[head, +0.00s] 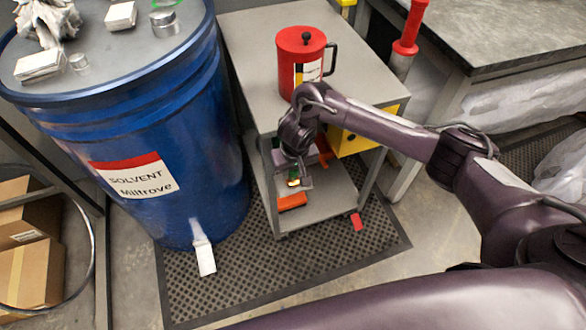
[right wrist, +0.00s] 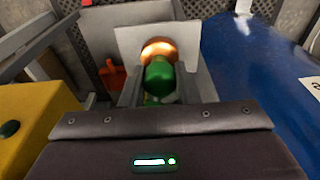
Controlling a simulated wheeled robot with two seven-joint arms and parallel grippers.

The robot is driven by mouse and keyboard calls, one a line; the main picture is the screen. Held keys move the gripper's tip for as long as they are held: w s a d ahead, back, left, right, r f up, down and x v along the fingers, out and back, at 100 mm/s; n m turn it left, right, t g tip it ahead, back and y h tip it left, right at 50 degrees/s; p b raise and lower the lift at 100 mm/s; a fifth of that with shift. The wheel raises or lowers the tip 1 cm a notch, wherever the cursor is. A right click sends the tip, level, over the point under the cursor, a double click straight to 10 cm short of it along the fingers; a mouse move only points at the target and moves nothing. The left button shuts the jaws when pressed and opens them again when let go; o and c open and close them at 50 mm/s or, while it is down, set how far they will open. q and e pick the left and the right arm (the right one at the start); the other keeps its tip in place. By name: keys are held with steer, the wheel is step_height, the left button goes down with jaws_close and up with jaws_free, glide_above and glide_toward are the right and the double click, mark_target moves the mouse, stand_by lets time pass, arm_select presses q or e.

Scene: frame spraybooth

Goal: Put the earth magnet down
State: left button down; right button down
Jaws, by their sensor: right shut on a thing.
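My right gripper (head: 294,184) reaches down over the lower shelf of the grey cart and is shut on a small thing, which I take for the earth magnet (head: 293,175). It has a green upper part and a copper-orange disc. In the right wrist view the green part of the earth magnet (right wrist: 159,78) is between the fingers of my right gripper (right wrist: 160,88), with the shiny disc beyond it. I cannot tell whether it touches the shelf (head: 325,200). My left gripper is not in view.
An orange block (head: 292,202) lies on the lower shelf close to the gripper. A yellow box (head: 352,141) hangs under the cart top, and a red pot (head: 301,62) stands on top. The blue solvent drum (head: 190,110) is close on the left. A perforated mat (head: 345,258) lies below.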

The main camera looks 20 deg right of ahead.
mark_target(294, 171)
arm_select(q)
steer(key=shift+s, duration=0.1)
arm_select(e)
steer(key=c, duration=1.1)
jaws_free()
steer(key=r+p, duration=0.1)
steer(key=r, duration=0.1)
steer(key=r+p, duration=0.1)
steer(key=r, duration=0.1)
steer(key=r+p, duration=0.1)
steer(key=r, duration=0.1)
steer(key=shift+s+r, duration=0.2)
steer(key=shift+s, duration=0.2)
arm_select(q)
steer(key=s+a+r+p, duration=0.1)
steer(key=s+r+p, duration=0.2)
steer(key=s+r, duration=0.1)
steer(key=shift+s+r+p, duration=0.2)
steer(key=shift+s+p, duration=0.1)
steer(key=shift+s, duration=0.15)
arm_select(e)
steer(key=r, duration=0.2)
steer(key=s+r, duration=0.1)
steer(key=r, duration=0.2)
steer(key=shift+r, duration=0.35)
